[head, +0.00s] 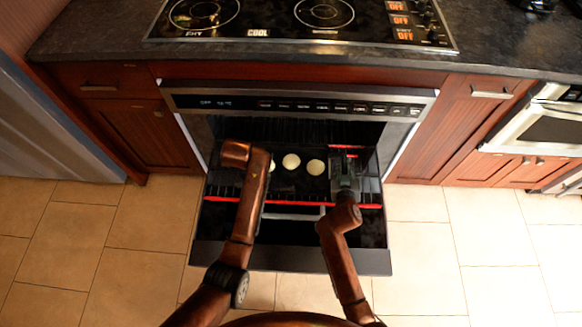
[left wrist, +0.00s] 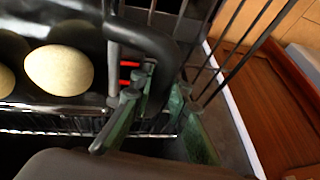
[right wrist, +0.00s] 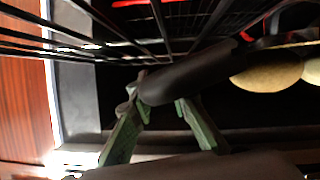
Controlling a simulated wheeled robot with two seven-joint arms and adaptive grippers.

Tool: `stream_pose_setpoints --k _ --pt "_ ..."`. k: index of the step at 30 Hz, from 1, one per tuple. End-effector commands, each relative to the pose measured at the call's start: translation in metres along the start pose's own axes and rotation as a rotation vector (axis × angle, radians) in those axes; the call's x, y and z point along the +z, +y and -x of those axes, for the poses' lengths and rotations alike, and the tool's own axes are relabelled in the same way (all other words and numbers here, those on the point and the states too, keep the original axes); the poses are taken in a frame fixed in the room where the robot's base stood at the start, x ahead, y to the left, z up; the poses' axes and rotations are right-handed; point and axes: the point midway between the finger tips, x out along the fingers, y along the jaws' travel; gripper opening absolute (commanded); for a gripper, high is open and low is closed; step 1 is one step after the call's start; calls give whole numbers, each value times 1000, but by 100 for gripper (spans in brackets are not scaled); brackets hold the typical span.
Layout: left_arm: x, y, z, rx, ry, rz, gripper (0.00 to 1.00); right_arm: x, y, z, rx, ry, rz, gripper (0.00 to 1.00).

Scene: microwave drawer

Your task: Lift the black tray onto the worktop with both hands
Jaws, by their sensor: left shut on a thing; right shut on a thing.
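The black tray (head: 302,186) is inside the open oven below the worktop (head: 85,40), with several pale round buns (head: 291,161) on it. My right gripper (head: 345,175) is at the tray's right side. In the right wrist view its fingers (right wrist: 157,102) are shut around the dark rim of the tray (right wrist: 195,74). In the head view my left arm hides its gripper. In the left wrist view the left fingers (left wrist: 140,84) are shut on the tray's edge (left wrist: 152,42), beside a bun (left wrist: 59,70).
The oven door (head: 290,257) hangs open towards me. Wire racks (left wrist: 230,60) and glowing red bars (head: 290,201) are close to the tray.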

Motion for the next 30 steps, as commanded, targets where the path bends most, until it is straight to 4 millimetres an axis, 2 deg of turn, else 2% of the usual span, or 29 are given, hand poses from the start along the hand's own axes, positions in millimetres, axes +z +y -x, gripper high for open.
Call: stream_pose_setpoints --k 6,14,30 --pt "0 0 0 1 0 0 0 0 0 0 -1 0 0 0" --pt "-5 -1 9 0 9 1 0 -10 1 3 0 9 -1 0" --pt "-38 -17 80 -6 61 9 0 -84 16 30 8 61 -6 0"
